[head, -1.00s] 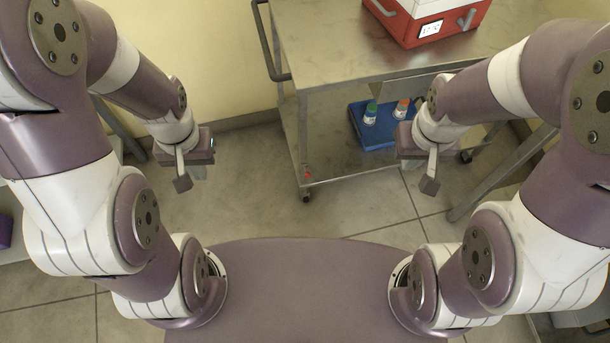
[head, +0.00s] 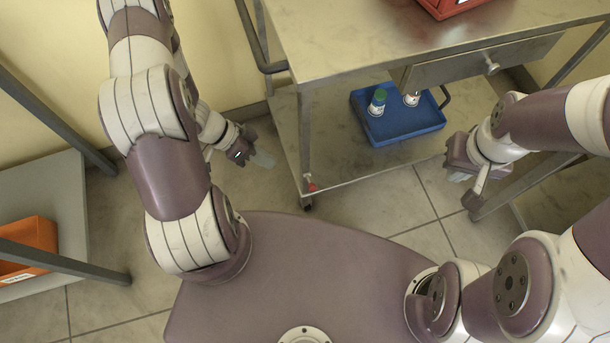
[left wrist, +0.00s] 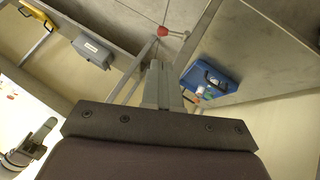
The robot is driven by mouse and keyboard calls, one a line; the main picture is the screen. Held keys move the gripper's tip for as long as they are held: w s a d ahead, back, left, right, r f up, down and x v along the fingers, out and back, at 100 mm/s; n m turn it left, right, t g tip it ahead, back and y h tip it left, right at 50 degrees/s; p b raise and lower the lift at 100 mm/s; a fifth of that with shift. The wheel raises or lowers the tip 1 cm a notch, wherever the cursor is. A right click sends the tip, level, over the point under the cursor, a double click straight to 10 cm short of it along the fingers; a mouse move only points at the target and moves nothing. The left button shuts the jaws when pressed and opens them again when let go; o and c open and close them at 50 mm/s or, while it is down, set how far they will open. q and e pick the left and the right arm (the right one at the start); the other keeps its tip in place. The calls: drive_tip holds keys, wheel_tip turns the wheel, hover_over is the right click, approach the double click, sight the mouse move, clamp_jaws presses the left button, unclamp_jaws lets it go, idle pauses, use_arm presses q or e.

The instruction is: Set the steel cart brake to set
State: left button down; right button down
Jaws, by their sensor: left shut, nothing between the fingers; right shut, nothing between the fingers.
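The steel cart (head: 385,35) stands ahead, with a bare lower shelf around a blue tray. A small red brake piece (head: 311,185) sits low on its near left leg, just above the caster (head: 307,203). In the left wrist view a red knob (left wrist: 163,31) shows beyond my fingertips. My left gripper (head: 263,159) is shut and empty, left of the cart leg and apart from the brake. Its closed fingers show in the left wrist view (left wrist: 164,85). My right gripper (head: 459,176) is shut and empty, right of the lower shelf.
The blue tray (head: 425,128) holds a green-capped bottle (head: 377,102) and another bottle (head: 412,98). A red case (head: 440,8) stands on the cart top. The cart handle (head: 254,45) sticks out at left. A side shelf (head: 60,195) bears an orange bin (head: 28,240). Floor before the cart is clear.

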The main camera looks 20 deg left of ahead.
sight(310, 186)
use_arm(q)
drive_tip(key=shift+w+f, duration=0.1)
use_arm(e)
drive_tip(key=shift+w+f, duration=0.1)
drive_tip(key=shift+w, duration=0.05)
